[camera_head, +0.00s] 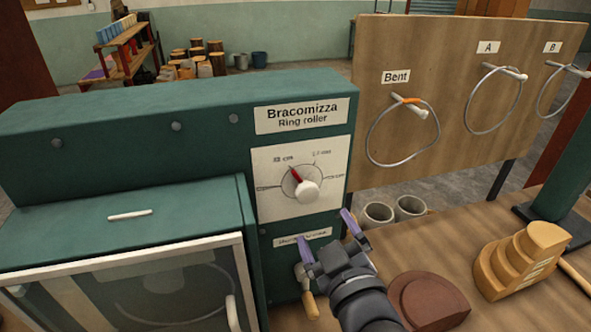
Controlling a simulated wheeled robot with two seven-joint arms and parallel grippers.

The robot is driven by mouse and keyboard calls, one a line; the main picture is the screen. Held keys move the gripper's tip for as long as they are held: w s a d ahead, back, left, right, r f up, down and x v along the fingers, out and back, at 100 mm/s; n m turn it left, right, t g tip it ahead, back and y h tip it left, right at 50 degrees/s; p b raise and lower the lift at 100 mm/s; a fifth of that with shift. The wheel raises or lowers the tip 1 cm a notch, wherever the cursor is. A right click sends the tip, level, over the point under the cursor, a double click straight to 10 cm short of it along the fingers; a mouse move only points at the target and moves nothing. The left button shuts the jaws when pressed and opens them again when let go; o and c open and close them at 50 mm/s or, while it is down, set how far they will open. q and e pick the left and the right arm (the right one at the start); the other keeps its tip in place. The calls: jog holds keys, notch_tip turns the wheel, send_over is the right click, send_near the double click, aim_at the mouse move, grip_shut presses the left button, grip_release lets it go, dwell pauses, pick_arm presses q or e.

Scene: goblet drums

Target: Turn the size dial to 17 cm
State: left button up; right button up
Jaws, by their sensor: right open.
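The size dial (307,191) is a pale round knob on a white plate (268,205) on the front of the green ring roller (185,150). Its red pointer (295,175) points up and left, toward the upper-left label, whose number is blurred. Another blurred label sits at the upper right of the plate and seems to read 17 cm. My right gripper (326,231) is open and empty, with purple fingers spread, just below and in front of the dial, apart from it. My left gripper is not in view.
A wooden-handled lever (308,297) is just left of my right gripper. A glass-fronted door (130,300) is at the lower left. Brown blocks (430,300) and stepped wooden blocks (520,258) stand on the bench at right. A board with hanging rings (450,150) stands behind.

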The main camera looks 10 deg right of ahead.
aim_at(308, 195)
jog(key=w, duration=0.9)
jog(key=shift+w+a+r, duration=0.1)
jog(key=shift+w+a, duration=0.05)
jog(key=shift+w, duration=0.25)
jog(key=c, duration=1.3)
